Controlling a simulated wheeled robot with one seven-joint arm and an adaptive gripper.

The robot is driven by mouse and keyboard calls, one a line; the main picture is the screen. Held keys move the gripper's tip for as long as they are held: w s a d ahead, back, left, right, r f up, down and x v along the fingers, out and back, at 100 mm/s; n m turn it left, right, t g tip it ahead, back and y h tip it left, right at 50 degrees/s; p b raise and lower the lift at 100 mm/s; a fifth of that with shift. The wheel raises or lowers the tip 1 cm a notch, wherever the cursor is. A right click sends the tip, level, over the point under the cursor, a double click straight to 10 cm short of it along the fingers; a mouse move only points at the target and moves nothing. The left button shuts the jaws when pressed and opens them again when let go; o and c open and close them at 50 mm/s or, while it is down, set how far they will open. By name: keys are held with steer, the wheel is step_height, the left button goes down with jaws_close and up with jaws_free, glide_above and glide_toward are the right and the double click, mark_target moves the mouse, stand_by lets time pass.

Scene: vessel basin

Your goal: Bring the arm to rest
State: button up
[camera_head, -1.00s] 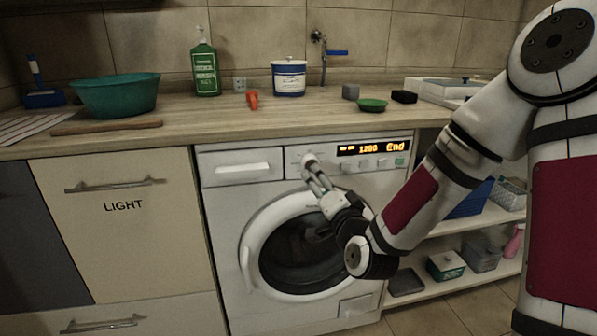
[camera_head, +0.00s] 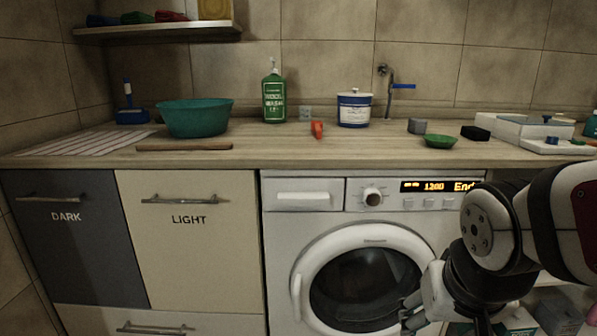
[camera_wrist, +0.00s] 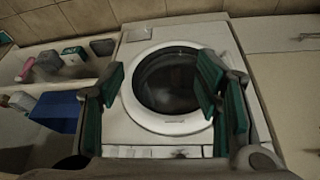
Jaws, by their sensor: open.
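My gripper (camera_head: 412,312) is in front of the lower right of the washing machine (camera_head: 275,240) in the head view, partly hidden by my own arm. In the wrist view my gripper (camera_wrist: 160,100) shows its green-padded fingers spread wide apart with nothing between them. The machine's round door (camera_head: 312,255) looks closed, and its display reads 1200 and End. The door also shows between the fingers in the wrist view (camera_wrist: 172,127). My arm is folded low at the right of the head view.
The wooden counter (camera_head: 270,150) holds a teal basin (camera_head: 195,118), a green bottle (camera_head: 274,98), a white-and-blue tub (camera_head: 354,110) and a green bowl (camera_head: 440,141). Cabinets marked DARK (camera_head: 70,250) and LIGHT (camera_head: 185,260) stand at left. A blue box (camera_wrist: 55,110) is on the side shelves.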

steer(key=s+r+n+g+y, duration=0.1)
steer(key=s+r+g, duration=0.25)
steer(key=s, duration=1.45)
step_height(320, 180, up, 31)
steer(key=t+p, duration=0.3)
steer(key=p, duration=2.7)
steer(key=shift+r+n, duration=0.2)
steer(key=shift+n, duration=0.2)
